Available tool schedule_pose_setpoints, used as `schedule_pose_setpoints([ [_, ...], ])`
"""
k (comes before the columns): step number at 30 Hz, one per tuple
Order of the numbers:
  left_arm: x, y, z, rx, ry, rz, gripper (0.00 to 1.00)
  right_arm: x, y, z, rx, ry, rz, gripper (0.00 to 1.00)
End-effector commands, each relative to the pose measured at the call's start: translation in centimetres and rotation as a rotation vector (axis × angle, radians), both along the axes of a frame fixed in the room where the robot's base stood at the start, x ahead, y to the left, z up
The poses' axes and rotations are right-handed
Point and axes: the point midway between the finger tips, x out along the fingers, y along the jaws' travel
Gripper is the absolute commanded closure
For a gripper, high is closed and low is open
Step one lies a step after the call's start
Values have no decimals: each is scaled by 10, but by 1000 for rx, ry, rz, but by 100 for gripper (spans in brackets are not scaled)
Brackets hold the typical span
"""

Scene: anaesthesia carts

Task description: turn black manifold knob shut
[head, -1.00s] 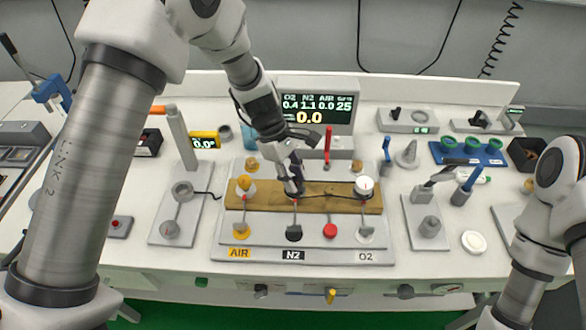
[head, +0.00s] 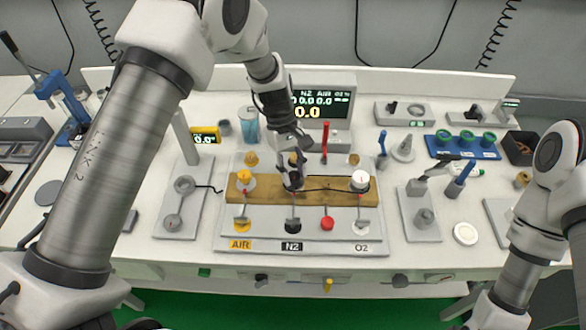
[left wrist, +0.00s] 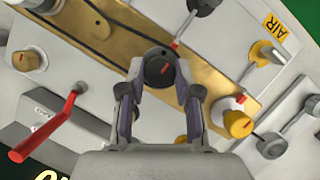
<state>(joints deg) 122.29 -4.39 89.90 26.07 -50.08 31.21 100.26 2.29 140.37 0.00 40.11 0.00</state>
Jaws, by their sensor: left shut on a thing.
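The black manifold knob (head: 293,183) sits on the brass bar (head: 328,188) between the yellow AIR knob (head: 244,178) and the white O2 knob (head: 360,181). My left gripper (head: 291,180) comes down over the black knob and partly hides it. The N2 label (head: 292,246) lies in front, below a black lever (head: 292,226). The right arm shows at the right, its gripper outside the view.
A display (head: 322,98) behind the manifold reads zeros where it is visible, partly hidden by my left arm. An upright red handle (head: 325,138) stands behind the bar. A red knob (head: 327,223) and a stand (head: 420,215) are to the right.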

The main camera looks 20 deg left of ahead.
Motion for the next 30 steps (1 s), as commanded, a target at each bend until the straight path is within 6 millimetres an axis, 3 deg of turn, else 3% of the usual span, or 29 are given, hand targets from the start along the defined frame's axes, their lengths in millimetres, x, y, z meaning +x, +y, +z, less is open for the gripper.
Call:
schedule_pose_setpoints([
  [8, -2, 0, -2, 1, 5, -2, 100, 0, 0, 0, 0, 0, 0, 60],
  [9, -2, 0, -2, 1, 5, -2, 53, 0, 0, 0, 0, 0, 0, 60],
  [10, -2, 0, -2, 1, 5, -2, 43, 0, 0, 0, 0, 0, 0, 60],
  [22, 2, 2, 7, 0, -2, -1, 42, 0, 0, 0, 0, 0, 0, 60],
  [30, 19, 20, 64, -2, -3, 2, 42, 0, 0, 0, 0, 0, 0, 60],
])
